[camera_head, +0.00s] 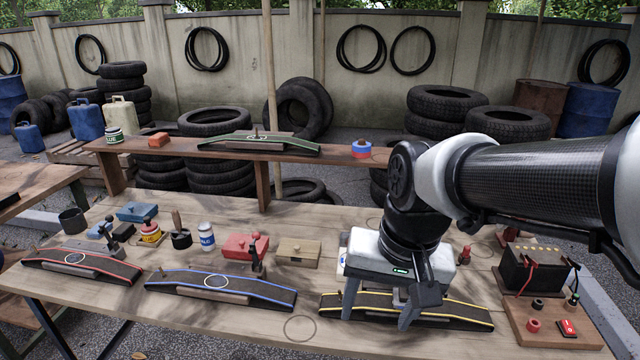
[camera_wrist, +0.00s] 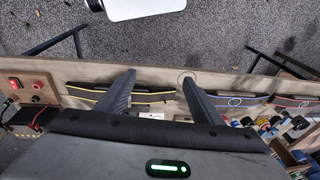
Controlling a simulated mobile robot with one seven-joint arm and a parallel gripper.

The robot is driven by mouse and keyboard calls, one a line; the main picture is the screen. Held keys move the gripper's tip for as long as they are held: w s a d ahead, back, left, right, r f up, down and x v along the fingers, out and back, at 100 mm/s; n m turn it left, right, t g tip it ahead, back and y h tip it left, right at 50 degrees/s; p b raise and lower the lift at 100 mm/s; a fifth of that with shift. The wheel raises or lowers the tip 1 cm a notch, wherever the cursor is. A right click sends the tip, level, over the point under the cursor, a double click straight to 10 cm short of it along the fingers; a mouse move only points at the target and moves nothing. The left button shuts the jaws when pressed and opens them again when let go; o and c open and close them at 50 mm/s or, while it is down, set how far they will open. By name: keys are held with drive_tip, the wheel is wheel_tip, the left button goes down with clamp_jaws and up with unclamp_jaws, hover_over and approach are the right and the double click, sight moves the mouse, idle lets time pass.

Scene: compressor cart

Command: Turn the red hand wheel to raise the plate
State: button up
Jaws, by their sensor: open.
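I cannot pick out a red hand wheel or its plate with certainty in either view. My gripper (camera_head: 378,314) is open, pointing down over the yellow-edged black ramp (camera_head: 455,313) at the front right of the table. Nothing shows held between its fingers. In the wrist view the two fingers of my gripper (camera_wrist: 158,78) stand wide apart, with the yellow-edged ramp (camera_wrist: 88,93) behind them. My gripper and arm hide part of the table behind them. A small red object (camera_head: 464,255) stands just right of my gripper, too small to tell what it is.
A blue-edged ramp (camera_head: 215,286) and a red-edged ramp (camera_head: 80,262) lie to the left. A red box (camera_head: 240,246) and a tan box (camera_head: 298,252) stand behind. A black battery (camera_head: 533,270) with a red switch (camera_head: 567,328) is at right. A raised shelf (camera_head: 210,151) runs behind.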

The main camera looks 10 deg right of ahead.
drive_tip(key=w+d+f+m+g+h, duration=0.3)
drive_tip(key=w+f+m+h, duration=0.15)
drive_tip(key=f, duration=0.35)
drive_tip(key=w+d+f+m+g+h, duration=0.3)
drive_tip(key=d+f+m+g, duration=0.15)
drive_tip(key=f, duration=0.35)
drive_tip(key=w+a+r+m+t+h, duration=0.55)
drive_tip(key=w+r+h, duration=0.25)
drive_tip(key=w+h, duration=0.3)
drive_tip(key=d, duration=1.6)
drive_tip(key=shift+w+d+f, duration=0.2)
drive_tip(key=shift+d, duration=0.2)
drive_tip(key=shift+c, duration=0.5)
drive_tip(key=c, duration=1)
drive_tip(key=shift+n+t, duration=0.25)
drive_tip(key=shift+t, duration=0.15)
